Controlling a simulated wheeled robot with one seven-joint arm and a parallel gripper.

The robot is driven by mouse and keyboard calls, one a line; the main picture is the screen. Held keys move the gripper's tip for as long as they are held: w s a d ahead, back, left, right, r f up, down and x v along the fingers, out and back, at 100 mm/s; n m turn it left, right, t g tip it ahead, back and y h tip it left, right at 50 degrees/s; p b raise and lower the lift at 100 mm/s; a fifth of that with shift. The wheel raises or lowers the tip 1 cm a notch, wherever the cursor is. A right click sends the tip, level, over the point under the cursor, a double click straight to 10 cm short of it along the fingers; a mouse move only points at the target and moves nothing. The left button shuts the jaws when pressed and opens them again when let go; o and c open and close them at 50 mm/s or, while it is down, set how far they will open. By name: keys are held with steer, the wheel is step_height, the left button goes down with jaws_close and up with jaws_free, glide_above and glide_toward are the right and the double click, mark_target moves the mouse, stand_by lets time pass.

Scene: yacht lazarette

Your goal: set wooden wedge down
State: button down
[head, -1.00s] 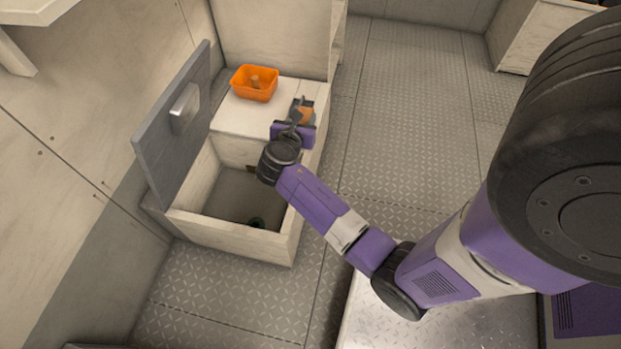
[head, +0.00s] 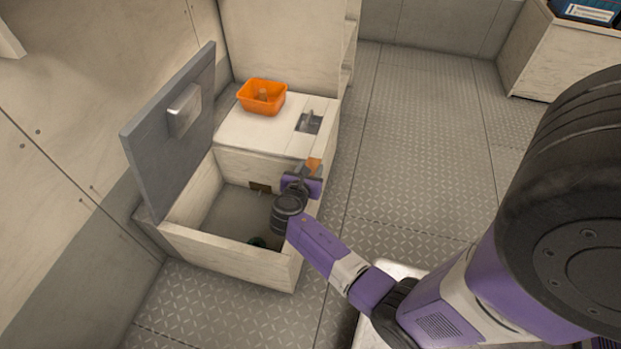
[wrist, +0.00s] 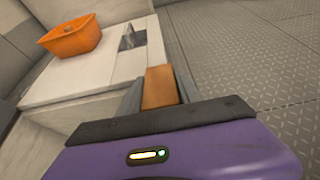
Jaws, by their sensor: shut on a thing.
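The wooden wedge (wrist: 160,87) is an orange-brown block held between my gripper's two fingers in the wrist view. In the head view the wedge (head: 314,164) shows as a small orange-brown piece at the tip of my gripper (head: 305,172). My gripper is shut on it, near the right wall of the open locker, in front of the white locker top (head: 250,132). In the wrist view the wedge's near end is hidden by the gripper body. I cannot tell the exact height of the wedge above the locker edge.
An orange bin (head: 262,97) with a small tan item in it stands on the locker top. A metal latch recess (head: 309,122) lies to its right. The grey lid (head: 172,130) stands open at the left. A small dark round thing (head: 258,242) lies in the locker.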

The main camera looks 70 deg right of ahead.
steer(key=shift+f+b, duration=0.7)
steer(key=shift+f, duration=0.9)
steer(key=shift+f, duration=0.15)
steer(key=c, duration=0.8)
jaws_free()
steer(key=shift+c, duration=0.2)
